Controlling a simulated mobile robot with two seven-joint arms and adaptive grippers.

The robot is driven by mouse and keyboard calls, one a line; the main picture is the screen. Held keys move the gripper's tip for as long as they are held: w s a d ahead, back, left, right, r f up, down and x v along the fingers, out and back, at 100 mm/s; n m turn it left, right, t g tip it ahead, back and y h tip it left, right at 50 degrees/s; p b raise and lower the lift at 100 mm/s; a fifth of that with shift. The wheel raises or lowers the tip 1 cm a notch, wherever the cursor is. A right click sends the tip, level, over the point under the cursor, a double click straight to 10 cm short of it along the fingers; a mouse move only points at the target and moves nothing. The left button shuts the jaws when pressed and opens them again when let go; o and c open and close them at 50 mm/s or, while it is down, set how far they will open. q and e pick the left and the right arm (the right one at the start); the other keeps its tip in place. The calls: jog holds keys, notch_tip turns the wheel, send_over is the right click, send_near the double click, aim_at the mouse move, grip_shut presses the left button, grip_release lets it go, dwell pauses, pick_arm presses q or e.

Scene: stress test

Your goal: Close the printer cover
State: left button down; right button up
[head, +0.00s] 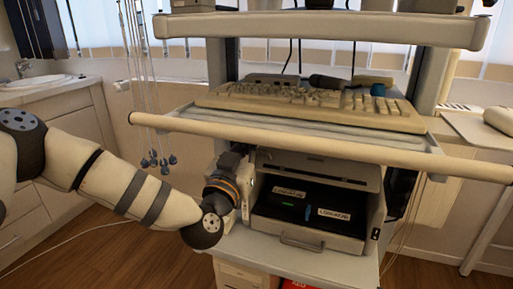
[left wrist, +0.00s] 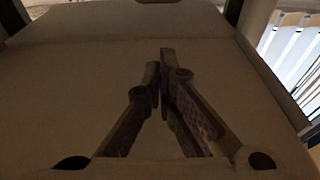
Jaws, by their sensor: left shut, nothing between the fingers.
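The printer (head: 352,238) stands on the lower shelf of a cart in the head view. Its front section is dark inside and bears white labels. A grey cover panel (head: 318,170) stands raised at the back of that opening, under the keyboard tray. My left gripper (head: 236,162) is at the left side of the printer, partly hidden under the tray edge. In the left wrist view its fingers (left wrist: 162,62) are shut and empty, pointing at a broad dull beige surface. I cannot tell whether they touch it. My right gripper is not in view.
The keyboard tray (head: 300,143) with a beige keyboard (head: 310,103) juts out just above the printer. The lower shelf (head: 290,260) has a little bare room in front. Hanging cords (head: 150,80) are left of the cart; a counter with a sink (head: 35,83) is far left.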

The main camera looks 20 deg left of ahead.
pick_arm(q)
jog(key=x, duration=0.5)
jog(key=shift+w+d, duration=0.15)
jog(key=shift+w, duration=0.2)
jog(key=shift+s+f, duration=0.45)
jog(key=shift+f, duration=0.45)
jog(key=shift+s+f, duration=0.5)
jog(key=shift+f, duration=0.35)
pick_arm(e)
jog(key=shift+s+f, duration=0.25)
